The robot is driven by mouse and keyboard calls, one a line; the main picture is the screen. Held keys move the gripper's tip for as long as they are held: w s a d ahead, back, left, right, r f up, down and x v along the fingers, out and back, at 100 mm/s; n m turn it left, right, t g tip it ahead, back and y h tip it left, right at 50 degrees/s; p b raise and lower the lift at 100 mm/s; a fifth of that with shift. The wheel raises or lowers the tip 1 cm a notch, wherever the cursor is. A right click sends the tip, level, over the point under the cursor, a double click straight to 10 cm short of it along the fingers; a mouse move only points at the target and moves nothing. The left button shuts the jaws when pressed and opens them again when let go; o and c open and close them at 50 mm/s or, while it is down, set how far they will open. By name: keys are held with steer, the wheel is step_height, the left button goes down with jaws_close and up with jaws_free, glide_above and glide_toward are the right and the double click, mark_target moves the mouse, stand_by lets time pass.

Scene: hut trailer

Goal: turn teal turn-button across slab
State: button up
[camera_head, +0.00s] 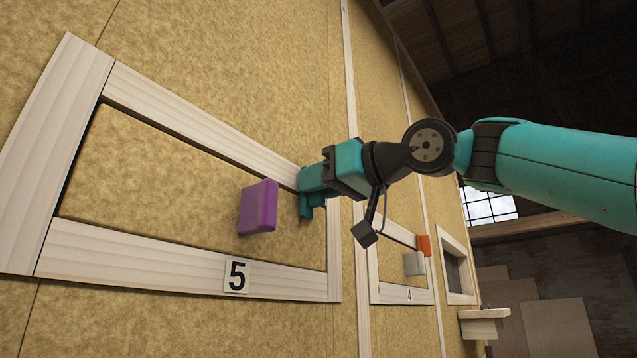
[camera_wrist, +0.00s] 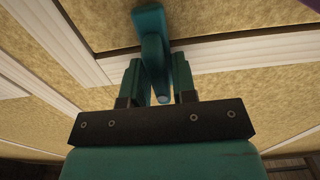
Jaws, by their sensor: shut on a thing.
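The teal turn-button (camera_wrist: 150,35) is a rounded bar between the two fingers of my gripper (camera_wrist: 156,78) in the wrist view. My gripper is shut on it. The bar's far end overlaps the tan slab beyond the pale wooden frame (camera_wrist: 225,55). In the head view my gripper (camera_head: 312,182) is at the right end of frame 5, and it hides much of the button (camera_head: 306,209). The slab (camera_head: 165,170) sits inside this frame and bears a purple block-shaped handle (camera_head: 258,207), left of my gripper and apart from it.
A plate with the number 5 (camera_head: 237,277) is on the frame's lower rail. Farther right is frame 4 (camera_head: 400,296) with a grey block (camera_head: 413,264) and an orange piece (camera_head: 423,245). A wooden ledge (camera_head: 483,322) juts out beyond. Open room lies to the right.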

stand_by(0.4)
steer(key=o, duration=0.7)
steer(key=shift+b+v, duration=1.45)
steer(key=shift+v, duration=7.3)
